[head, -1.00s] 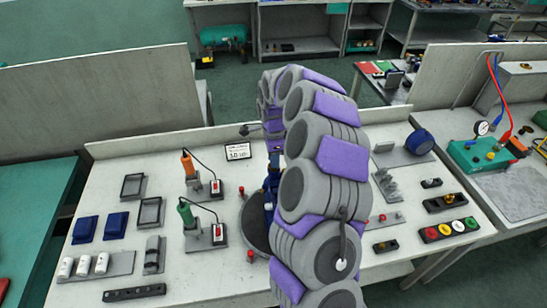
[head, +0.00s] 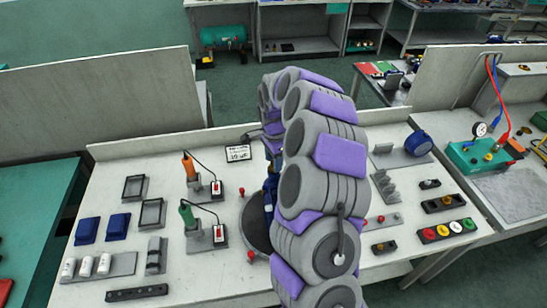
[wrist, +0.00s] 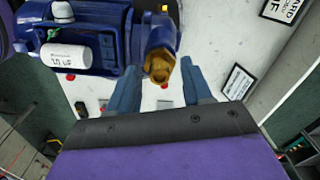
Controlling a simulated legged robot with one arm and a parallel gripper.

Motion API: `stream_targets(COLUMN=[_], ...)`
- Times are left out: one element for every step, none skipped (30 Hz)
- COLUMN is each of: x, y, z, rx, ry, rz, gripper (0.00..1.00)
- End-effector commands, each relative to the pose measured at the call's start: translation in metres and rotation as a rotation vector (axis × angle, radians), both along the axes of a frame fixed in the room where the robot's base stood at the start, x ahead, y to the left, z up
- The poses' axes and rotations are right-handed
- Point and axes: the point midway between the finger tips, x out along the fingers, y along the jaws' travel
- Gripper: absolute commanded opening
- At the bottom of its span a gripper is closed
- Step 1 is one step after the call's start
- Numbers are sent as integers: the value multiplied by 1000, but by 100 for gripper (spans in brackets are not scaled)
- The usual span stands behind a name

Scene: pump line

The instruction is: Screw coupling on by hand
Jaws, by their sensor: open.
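In the wrist view a brass coupling (wrist: 160,66) sits at the end of a dark blue pump body (wrist: 95,38). A white cylinder (wrist: 68,56) with dark lettering lies against the blue body. My gripper (wrist: 159,72) is open, with one blue-grey finger on each side below the coupling. I cannot tell whether either finger touches it. In the head view a sliver of the blue pump (head: 270,190) shows on a round grey base (head: 254,225). My arm hides the rest of it and my gripper there.
Dark trays, blue boxes and white cylinders lie at far left. A button strip (head: 447,230) and a blue round part (head: 418,143) are right.

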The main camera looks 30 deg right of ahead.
Motion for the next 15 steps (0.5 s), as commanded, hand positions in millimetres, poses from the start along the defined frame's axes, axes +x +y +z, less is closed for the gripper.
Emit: stream_targets(x=[0, 0, 0, 0, 0, 0, 0, 0, 0, 0, 0, -1, -1, -1, -1], y=[0, 0, 0, 0, 0, 0, 0, 0, 0, 0, 0, 0, 0, 0, 0], z=[0, 0, -1, -1, -1, -1, -1, -1, 0, 0, 0, 1, 1, 1, 1], rx=[0, 0, 0, 0, 0, 0, 0, 0, 0, 0, 0, 1, 1, 1, 1], ry=[0, 0, 0, 0, 1, 1, 1, 1, 2, 2, 2, 2, 2, 2, 3], rz=[5, 6, 5, 5, 5, 5, 5, 9, 23, 42, 68, 109, 141, 173, 211], gripper=[50, 50, 50, 50, 50, 50, 50, 50, 50, 50, 50, 50, 50, 50, 50])
